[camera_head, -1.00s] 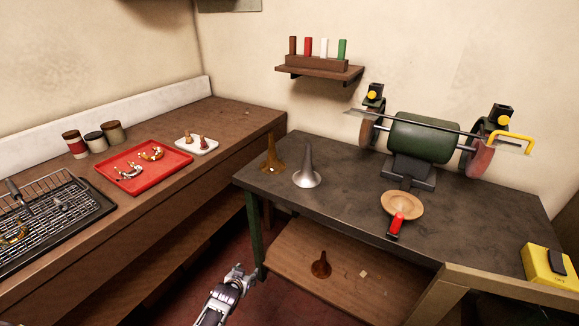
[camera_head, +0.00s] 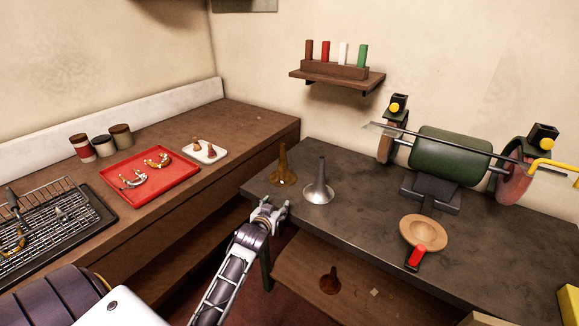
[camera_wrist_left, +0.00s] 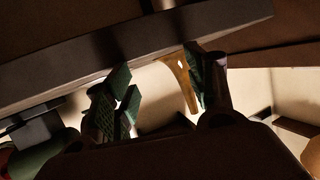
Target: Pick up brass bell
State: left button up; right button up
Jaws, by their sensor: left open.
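The brass bell (camera_head: 283,168) stands upright, flare down, on the dark bench top (camera_head: 345,235) near its left corner. A silver bell (camera_head: 319,184) stands just to its right. My left gripper (camera_head: 270,208) is in front of and below the brass bell, near the bench's front edge, apart from it. In the left wrist view the brass bell (camera_wrist_left: 180,82) shows beyond the open left fingers (camera_wrist_left: 160,95), close to the finger on the right; part of it is hidden. My right gripper is not in view.
A bench grinder (camera_head: 448,155) and a wooden dish (camera_head: 424,232) with a red-handled tool stand to the right. A red tray (camera_head: 150,190) and a wire rack (camera_head: 45,240) lie on the left counter. Another bell (camera_head: 329,280) stands on the lower shelf.

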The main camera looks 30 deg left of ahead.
pick_arm(q)
notch_tip(320, 180, up, 3)
jog(key=w, duration=0.1)
jog(key=n+t+y, duration=0.1)
jog(key=t+y, duration=0.1)
jog(key=t, duration=0.2)
send_near(281, 156)
jog(key=shift+s+d+r, duration=0.1)
jog(key=shift+s+r, duration=0.05)
jog(key=shift+s, duration=1)
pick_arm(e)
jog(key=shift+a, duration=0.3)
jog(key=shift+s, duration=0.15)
pick_arm(q)
jog(key=shift+p+x, duration=0.3)
jog(key=shift+x, duration=4.05)
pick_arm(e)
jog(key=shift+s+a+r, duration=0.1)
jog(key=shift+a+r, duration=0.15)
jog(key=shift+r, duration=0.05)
pick_arm(q)
jog(key=shift+w+d, duration=0.1)
